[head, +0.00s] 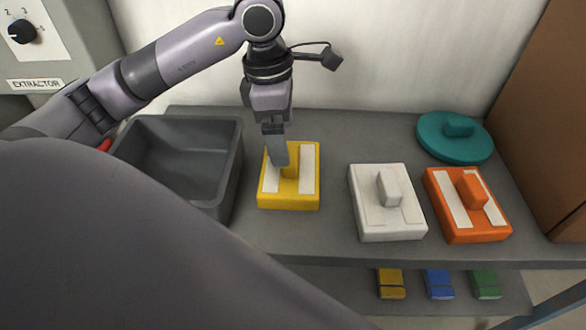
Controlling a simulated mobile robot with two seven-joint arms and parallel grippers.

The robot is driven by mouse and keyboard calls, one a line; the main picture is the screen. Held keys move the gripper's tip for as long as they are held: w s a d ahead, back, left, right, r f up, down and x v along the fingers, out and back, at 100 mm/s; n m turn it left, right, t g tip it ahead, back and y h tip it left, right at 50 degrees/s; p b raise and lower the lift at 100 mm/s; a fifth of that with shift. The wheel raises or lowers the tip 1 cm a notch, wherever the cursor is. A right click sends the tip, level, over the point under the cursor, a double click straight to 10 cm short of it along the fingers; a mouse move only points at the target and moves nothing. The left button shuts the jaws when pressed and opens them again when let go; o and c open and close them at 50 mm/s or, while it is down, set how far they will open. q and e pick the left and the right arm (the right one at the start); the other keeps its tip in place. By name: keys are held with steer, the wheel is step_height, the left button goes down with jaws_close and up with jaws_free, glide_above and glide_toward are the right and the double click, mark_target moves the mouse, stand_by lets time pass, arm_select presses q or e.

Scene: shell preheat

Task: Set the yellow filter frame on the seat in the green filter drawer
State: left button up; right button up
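The yellow filter frame (291,202) lies flat on the grey shelf, left of the white block. It has pale strips on top and an upright yellow grip in its middle. My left gripper (279,154) points down over the frame from above, its fingers beside the upright grip and partly hiding it. I cannot tell whether the fingers are closed on the grip. The frame appears to rest on the shelf. I see no green filter drawer or seat in this view. My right gripper is not in view.
A grey open bin (226,165) stands left of the frame. A white block (375,222), an orange frame (463,228) and a teal round lid (447,147) lie to the right. Small yellow, blue and green blocks sit on a lower shelf. A brown panel (550,130) bounds the right.

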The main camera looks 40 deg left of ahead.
mark_target(290, 155)
arm_select(q)
steer(key=f, duration=0.3)
steer(key=w+f, duration=0.1)
steer(key=f, duration=0.1)
steer(key=shift+d+f+p, duration=0.2)
steer(key=shift+d+p, duration=0.1)
steer(key=shift+d, duration=0.1)
steer(key=shift+c, duration=0.3)
steer(key=c, duration=1.5)
jaws_close()
steer(key=shift+r, duration=0.1)
steer(key=shift+r, duration=0.1)
